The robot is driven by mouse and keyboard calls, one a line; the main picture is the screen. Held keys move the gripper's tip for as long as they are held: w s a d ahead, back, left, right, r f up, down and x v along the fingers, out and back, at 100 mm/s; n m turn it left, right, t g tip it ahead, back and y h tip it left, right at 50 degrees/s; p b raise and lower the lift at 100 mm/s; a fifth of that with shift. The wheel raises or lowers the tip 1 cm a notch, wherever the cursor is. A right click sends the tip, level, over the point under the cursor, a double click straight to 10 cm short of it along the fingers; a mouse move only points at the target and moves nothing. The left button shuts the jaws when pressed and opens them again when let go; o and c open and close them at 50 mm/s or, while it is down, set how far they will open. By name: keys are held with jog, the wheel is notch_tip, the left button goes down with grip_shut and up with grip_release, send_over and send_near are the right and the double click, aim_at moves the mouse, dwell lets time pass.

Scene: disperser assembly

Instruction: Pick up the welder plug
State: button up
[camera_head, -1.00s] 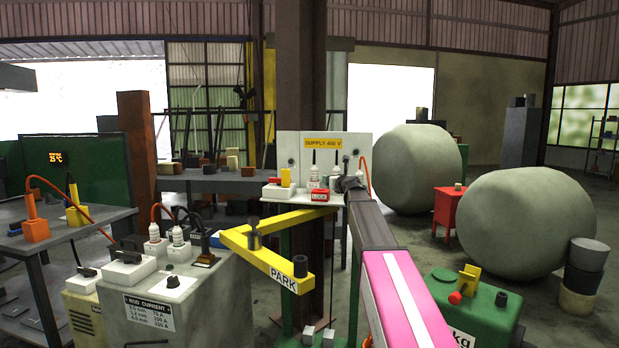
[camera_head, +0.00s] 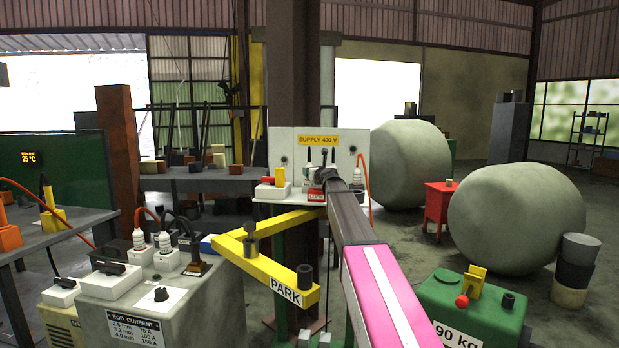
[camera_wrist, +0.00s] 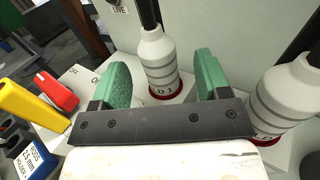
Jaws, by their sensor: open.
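A white plug with grey rings and a black cable (camera_wrist: 160,62) stands upright in a red-ringed socket in the wrist view. The visible part of its label reads "LD 1". My gripper (camera_wrist: 163,78) is open, with one green finger on each side of this plug. I see gaps between the fingers and the plug. A second, similar plug (camera_wrist: 285,92) stands to the right, outside the right finger. In the head view my gripper (camera_head: 325,177) is over the shelf of the supply panel (camera_head: 290,148) and hides part of the plugs there.
A yellow piece (camera_wrist: 32,103) and a red piece (camera_wrist: 57,92) sit left of the fingers. The yellow PARK arm (camera_head: 262,266) projects in front of the panel. An orange cable (camera_head: 363,180) hangs at the panel's right. A grey cabinet (camera_head: 205,310) with other plugs stands left.

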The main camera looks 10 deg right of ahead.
jog(key=x, duration=0.5)
jog(key=shift+w+r, duration=0.15)
jog(key=shift+r, duration=0.05)
jog(key=c, duration=1.1)
